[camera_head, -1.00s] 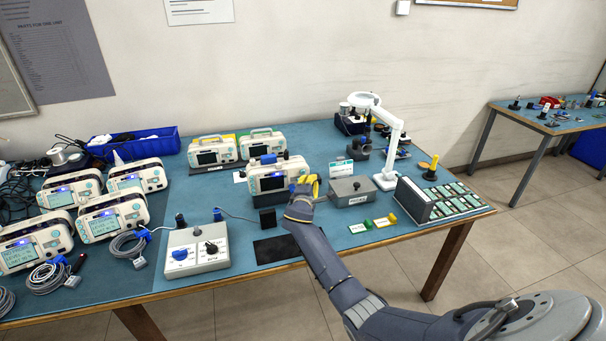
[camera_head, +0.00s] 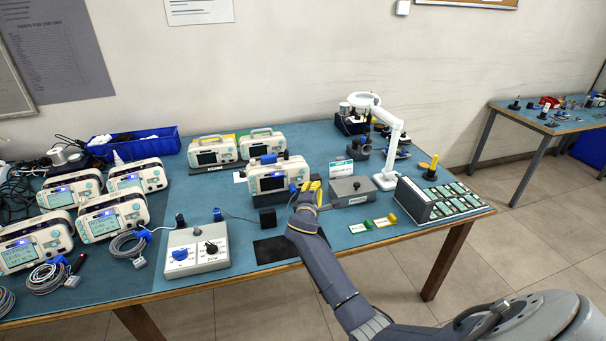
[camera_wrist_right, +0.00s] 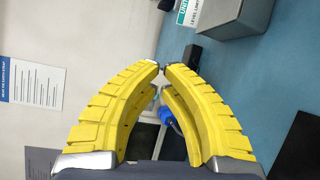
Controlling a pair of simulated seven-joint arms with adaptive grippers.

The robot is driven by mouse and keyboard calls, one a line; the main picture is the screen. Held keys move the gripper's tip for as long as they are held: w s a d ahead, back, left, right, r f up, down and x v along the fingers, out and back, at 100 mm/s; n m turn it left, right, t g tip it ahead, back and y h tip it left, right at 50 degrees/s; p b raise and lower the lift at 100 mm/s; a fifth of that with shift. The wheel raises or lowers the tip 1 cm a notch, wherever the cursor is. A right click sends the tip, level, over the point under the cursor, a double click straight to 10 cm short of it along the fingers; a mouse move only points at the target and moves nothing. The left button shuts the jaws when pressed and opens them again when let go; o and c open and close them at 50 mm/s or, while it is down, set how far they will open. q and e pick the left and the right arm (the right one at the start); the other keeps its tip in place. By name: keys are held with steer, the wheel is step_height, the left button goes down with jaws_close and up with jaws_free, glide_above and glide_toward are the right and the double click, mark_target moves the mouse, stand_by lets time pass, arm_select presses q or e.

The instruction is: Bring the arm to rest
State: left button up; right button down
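My right arm (camera_head: 338,285) reaches in from the lower right over the front edge of the workbench. Its right gripper (camera_head: 311,187) has yellow fingers and is in front of the central monitor (camera_head: 268,181), left of the grey box (camera_head: 352,190). In the right wrist view the fingertips of the right gripper (camera_wrist_right: 162,68) meet or nearly meet, with nothing between them. A blue part (camera_wrist_right: 167,116) shows in the gap behind the fingers; I cannot tell what it belongs to. My left gripper is not in view.
A control box with knobs (camera_head: 196,250) and a black mat (camera_head: 276,250) lie left of the arm. Several monitors (camera_head: 112,216) fill the left side.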

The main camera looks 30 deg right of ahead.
stand_by(0.3)
